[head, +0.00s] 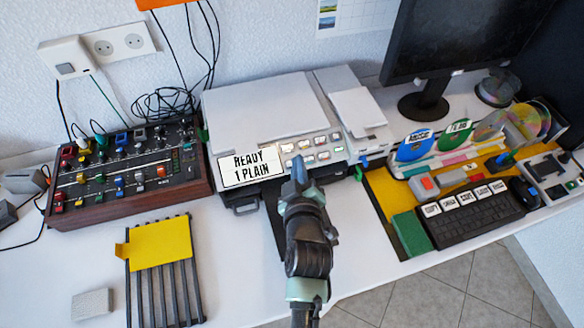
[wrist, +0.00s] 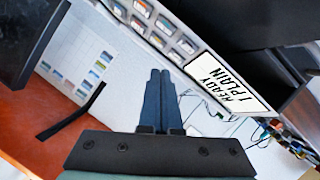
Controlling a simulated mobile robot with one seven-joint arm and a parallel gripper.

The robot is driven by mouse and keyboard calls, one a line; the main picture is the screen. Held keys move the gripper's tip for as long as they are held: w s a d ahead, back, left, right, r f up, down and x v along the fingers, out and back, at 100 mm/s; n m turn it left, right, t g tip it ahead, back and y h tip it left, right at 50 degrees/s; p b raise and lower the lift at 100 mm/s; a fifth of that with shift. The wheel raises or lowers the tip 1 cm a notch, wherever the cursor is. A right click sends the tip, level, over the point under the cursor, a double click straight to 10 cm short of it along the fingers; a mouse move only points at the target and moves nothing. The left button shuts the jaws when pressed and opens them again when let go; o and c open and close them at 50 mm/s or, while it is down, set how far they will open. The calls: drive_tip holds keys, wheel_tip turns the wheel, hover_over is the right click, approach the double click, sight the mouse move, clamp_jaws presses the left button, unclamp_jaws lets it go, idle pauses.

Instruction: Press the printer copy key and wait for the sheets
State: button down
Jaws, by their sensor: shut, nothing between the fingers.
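The white printer (head: 265,108) stands on the desk against the wall. Its display panel (head: 249,166) reads "READY 1 PLAIN", and the display also shows in the wrist view (wrist: 228,82). Several small keys (head: 313,148) with coloured marks sit to the right of the display; they show in the wrist view (wrist: 160,25) too. I cannot tell which is the copy key. My gripper (head: 298,168) is shut and empty, just in front of the key panel and below the keys in the head view. In the wrist view, its fingertips (wrist: 158,75) are together. I cannot tell whether they touch anything.
A mixer (head: 125,170) with coloured knobs stands left of the printer. A slatted rack (head: 160,295) with a yellow sheet (head: 160,243) lies at the front. A monitor (head: 450,40), disc holders and a keyboard (head: 470,215) crowd the right.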

drive_tip(key=shift+w+a+f+b, duration=0.15)
drive_tip(key=shift+w+f+b, duration=0.25)
drive_tip(key=shift+f+b, duration=0.3)
drive_tip(key=shift+w+a+f+b, duration=0.1)
drive_tip(key=shift+w+f+b, duration=0.35)
drive_tip(key=shift+f, duration=0.4)
idle(0.9)
drive_tip(key=shift+w+f+b, duration=0.15)
drive_tip(key=shift+f+b, duration=0.2)
drive_tip(key=shift+b, duration=0.15)
drive_tip(key=shift+w+a+f+b, duration=0.15)
drive_tip(key=shift+w+f+b, duration=0.05)
drive_tip(key=shift+f+b, duration=0.25)
idle(0.4)
drive_tip(key=shift+r, duration=0.15)
drive_tip(key=shift+s+r+p, duration=0.4)
drive_tip(key=shift+r+p, duration=0.2)
drive_tip(key=shift+r, duration=0.05)
